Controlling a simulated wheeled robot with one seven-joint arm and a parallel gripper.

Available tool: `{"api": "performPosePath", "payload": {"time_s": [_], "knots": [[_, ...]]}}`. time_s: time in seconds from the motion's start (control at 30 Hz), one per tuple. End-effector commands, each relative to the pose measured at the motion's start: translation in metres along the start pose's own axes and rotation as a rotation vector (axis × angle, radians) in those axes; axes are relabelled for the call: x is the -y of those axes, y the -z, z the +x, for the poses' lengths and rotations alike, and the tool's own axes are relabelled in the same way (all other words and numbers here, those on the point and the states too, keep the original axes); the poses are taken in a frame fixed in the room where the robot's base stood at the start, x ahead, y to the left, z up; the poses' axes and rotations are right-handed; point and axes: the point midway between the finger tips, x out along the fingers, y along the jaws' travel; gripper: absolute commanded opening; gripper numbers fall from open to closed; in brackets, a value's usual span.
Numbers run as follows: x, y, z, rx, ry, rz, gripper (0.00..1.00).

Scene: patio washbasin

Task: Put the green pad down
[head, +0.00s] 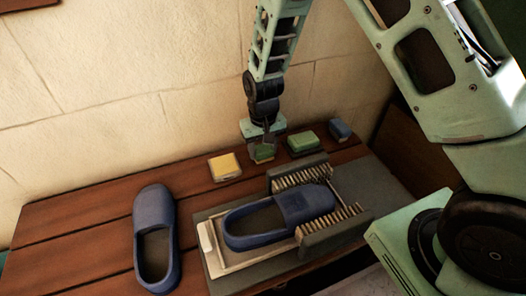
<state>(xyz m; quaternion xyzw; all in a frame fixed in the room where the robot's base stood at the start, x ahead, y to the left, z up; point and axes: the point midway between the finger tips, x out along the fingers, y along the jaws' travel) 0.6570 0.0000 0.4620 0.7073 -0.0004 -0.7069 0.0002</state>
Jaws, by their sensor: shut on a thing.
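My gripper (264,143) points down at the back of the wooden table (80,225). It is shut on a small green pad (263,154), whose lower part shows below the fingers. I cannot tell whether this pad touches the table or hangs just above it. It is between a yellow pad (224,167) on the left and another green block (303,144) on the right. A blue block (340,130) lies farther right.
A blue slipper (155,215) lies at the left front. Another blue slipper (290,208) sits in a grey tray (235,271) between two brush strips (300,174). A pale wall (120,90) stands behind the table. The table's left part is clear.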

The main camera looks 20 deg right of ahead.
Motion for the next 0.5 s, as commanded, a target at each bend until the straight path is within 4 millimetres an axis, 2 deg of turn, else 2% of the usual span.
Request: {"api": "performPosePath", "payload": {"time_s": [0.37,0.4,0.47,0.5], "knots": [[-0.0001,0.0003,0.0044,-0.001,0.000,0.000,0.32],[0.0000,0.0004,0.0039,-0.001,0.000,0.000,0.58],[0.0000,0.0004,0.0038,-0.001,0.000,0.000,0.71],[0.0000,0.0003,0.0038,-0.001,0.000,0.000,0.71]]}}
